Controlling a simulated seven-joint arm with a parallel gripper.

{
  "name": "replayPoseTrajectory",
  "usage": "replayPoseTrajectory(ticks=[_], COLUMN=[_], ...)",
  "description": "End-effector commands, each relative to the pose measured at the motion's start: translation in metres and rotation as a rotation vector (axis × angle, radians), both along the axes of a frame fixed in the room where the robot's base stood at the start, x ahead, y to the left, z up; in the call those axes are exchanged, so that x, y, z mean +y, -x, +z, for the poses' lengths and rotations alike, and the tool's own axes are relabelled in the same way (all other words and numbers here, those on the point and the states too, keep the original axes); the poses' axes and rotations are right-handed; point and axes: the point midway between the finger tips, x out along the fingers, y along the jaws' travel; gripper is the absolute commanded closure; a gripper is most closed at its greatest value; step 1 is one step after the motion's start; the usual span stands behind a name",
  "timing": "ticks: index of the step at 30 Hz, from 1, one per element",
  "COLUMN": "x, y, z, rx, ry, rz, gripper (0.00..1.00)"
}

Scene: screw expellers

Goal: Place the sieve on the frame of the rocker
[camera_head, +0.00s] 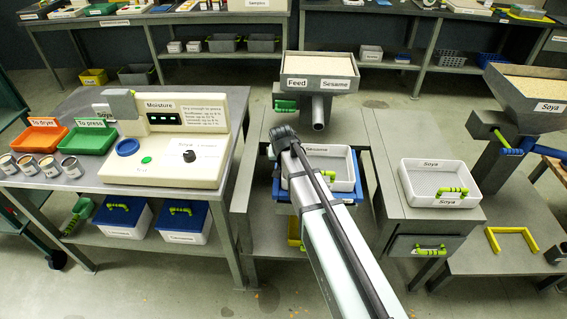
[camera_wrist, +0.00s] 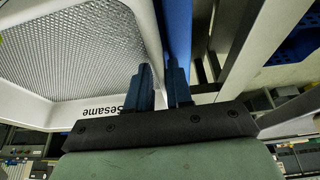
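The white sieve (camera_head: 345,166) with grey mesh, marked Sesame, is level at the centre of the head view, over the blue rocker frame (camera_head: 361,195). It fills the upper left of the wrist view (camera_wrist: 70,50). My gripper (camera_wrist: 163,88) has its two dark fingers close together, with the sieve's white side wall between them near the Sesame label. The blue frame (camera_wrist: 178,35) runs along just outside that wall. I cannot tell whether the sieve rests fully on the frame. In the head view my arm covers the sieve's left side, and the fingers are hidden.
A Sesame feed hopper (camera_head: 320,70) with a spout stands behind the sieve. A Soya sieve (camera_head: 436,180) lies on the grey cabinet at right. The moisture meter (camera_head: 165,165) and trays stand on the left table. A yellow bracket (camera_head: 512,240) lies at lower right.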

Motion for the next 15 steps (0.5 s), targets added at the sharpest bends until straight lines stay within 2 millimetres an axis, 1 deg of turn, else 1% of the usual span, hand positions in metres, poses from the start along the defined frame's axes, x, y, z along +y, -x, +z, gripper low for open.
replayPoseTrajectory(ticks=[1, 10, 15], x=[0.005, 0.007, 0.007], y=[0.0, 0.0, 0.002], z=[-0.001, 0.0, 0.01], rx=[0.002, 0.001, -0.001], ry=[-0.012, -0.014, -0.015], rz=[0.003, 0.004, 0.004], gripper=[0.65, 0.65, 0.65])
